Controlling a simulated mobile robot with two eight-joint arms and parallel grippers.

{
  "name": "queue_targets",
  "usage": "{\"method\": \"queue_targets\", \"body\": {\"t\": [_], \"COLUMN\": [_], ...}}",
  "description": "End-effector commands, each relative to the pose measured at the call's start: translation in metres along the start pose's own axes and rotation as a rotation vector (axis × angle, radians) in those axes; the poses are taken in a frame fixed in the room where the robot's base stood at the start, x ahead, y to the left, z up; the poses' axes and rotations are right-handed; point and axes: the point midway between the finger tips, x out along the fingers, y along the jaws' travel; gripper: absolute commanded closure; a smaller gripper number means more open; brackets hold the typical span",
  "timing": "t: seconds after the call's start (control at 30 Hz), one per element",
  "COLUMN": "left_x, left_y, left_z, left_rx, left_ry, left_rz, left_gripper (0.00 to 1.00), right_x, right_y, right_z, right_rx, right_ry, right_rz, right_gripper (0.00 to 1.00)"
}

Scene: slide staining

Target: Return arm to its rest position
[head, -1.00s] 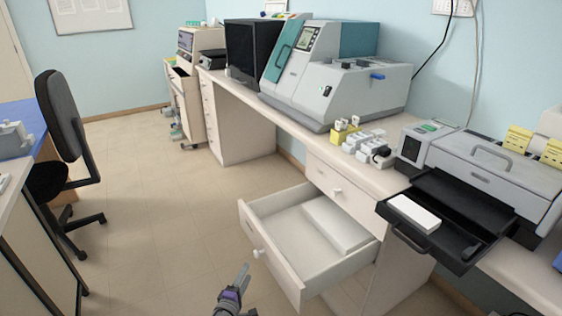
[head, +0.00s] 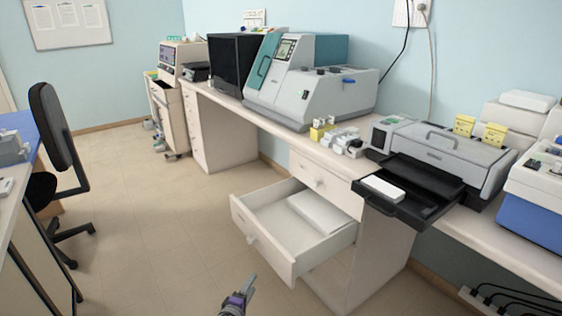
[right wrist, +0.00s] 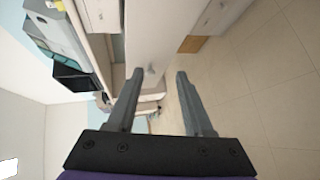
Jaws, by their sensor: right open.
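My right gripper (head: 248,287) shows at the bottom centre of the head view, in front of and below the open drawer (head: 264,249). In the right wrist view its two fingers (right wrist: 159,75) are spread wide with nothing between them. The drawer front and its knob lie beyond the fingertips there, apart from them. My left gripper is not in view.
The open drawer holds a white box (head: 317,212). A printer-like machine has its black tray (head: 430,209) pulled out, with a white block (head: 383,189) on it. A black chair (head: 56,125) stands at left. The floor (head: 150,215) between is clear.

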Motion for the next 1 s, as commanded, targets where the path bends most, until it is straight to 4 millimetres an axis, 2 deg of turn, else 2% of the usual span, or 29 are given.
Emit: {"method": "queue_targets", "body": {"t": [0.03,0.13,0.27,0.4,0.47,0.6,0.8,1.0], "left_x": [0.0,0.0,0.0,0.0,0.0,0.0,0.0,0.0], "left_y": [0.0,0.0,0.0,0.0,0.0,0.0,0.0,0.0], "left_z": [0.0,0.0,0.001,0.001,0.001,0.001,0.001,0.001], "left_rx": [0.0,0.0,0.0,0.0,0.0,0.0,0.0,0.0], "left_ry": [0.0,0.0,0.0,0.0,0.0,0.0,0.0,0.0], "left_rz": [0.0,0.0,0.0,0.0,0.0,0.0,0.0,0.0], "left_gripper": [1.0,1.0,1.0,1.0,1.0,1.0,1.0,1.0], "right_x": [0.001,0.0,-0.013,-0.041,-0.058,-0.104,-0.18,-0.241], "right_y": [0.01,0.027,0.046,0.058,0.059,0.056,0.036,0.01], "right_z": [0.02,0.06,0.123,0.192,0.218,0.273,0.331,0.357], "right_rx": [0.029,0.099,0.217,0.364,0.431,0.59,0.833,1.037], "right_ry": [-0.025,-0.075,-0.152,-0.236,-0.27,-0.344,-0.433,-0.485], "right_rz": [-0.031,-0.105,-0.218,-0.341,-0.392,-0.503,-0.644,-0.744], "right_gripper": [0.49,0.49,0.49,0.49,0.49,0.49,0.49,0.49]}}
